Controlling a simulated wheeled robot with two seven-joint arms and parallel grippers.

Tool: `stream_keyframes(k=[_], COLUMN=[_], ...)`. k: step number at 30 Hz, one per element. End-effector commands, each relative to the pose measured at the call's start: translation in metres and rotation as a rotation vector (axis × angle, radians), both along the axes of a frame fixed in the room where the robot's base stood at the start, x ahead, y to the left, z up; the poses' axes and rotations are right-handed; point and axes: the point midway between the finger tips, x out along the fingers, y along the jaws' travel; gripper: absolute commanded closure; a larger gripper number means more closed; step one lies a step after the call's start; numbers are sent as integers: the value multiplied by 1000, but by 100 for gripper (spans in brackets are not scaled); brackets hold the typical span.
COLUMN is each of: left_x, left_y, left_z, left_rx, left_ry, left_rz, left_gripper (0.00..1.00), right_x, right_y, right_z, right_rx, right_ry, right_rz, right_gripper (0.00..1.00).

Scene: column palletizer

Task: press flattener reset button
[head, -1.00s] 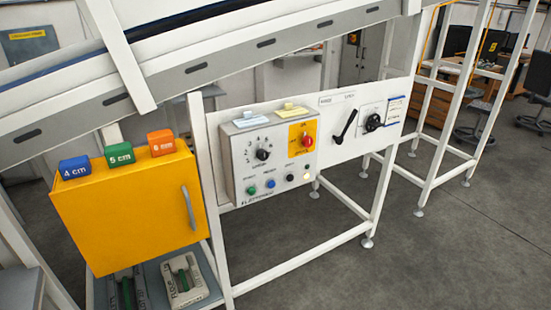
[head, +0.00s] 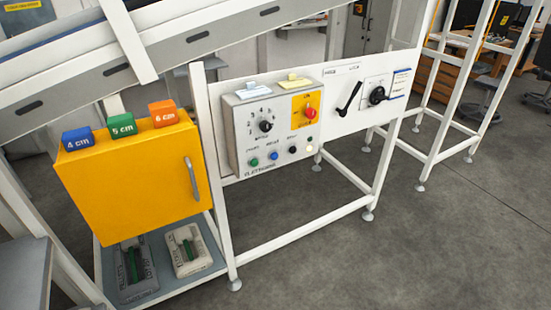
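The flattener control box (head: 240,125) is a grey box on a white panel in the middle of the head view. Its lower row has a green button (head: 254,162), a blue button (head: 273,156), a black button (head: 292,150) and a pale, lit-looking button or lamp (head: 309,148). The small labels above them are too blurred to read surely; the one over the blue button may say reset. Above the row are a black rotary dial (head: 266,126) and a red switch (head: 310,113) on a yellow plate. Neither of my grippers is in view.
A yellow cabinet (head: 130,185) with a grey handle carries blue, green and orange size blocks. Two devices with green parts rest on a shelf (head: 205,262) below. A black lever (head: 348,97) and black knob (head: 377,96) are to the right. The floor in front is clear.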

Motion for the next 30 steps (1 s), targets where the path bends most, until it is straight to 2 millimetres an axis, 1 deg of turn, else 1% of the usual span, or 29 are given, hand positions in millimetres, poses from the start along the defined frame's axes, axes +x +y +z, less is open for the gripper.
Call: stream_keyframes(k=[1,5,6,8,9,15,19,25,30], left_x=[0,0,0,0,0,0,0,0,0], left_y=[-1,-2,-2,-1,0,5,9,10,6], left_z=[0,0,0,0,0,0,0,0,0], left_rx=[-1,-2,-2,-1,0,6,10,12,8], left_ry=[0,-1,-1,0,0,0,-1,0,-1], left_rz=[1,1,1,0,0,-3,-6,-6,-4], left_gripper=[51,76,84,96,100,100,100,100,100], right_x=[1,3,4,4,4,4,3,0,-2], right_y=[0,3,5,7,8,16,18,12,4], right_z=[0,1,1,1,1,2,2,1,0], right_rx=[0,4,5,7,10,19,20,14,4], right_ry=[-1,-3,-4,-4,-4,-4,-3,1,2], right_rz=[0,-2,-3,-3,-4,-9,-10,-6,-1], right_gripper=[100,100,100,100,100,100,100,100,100])
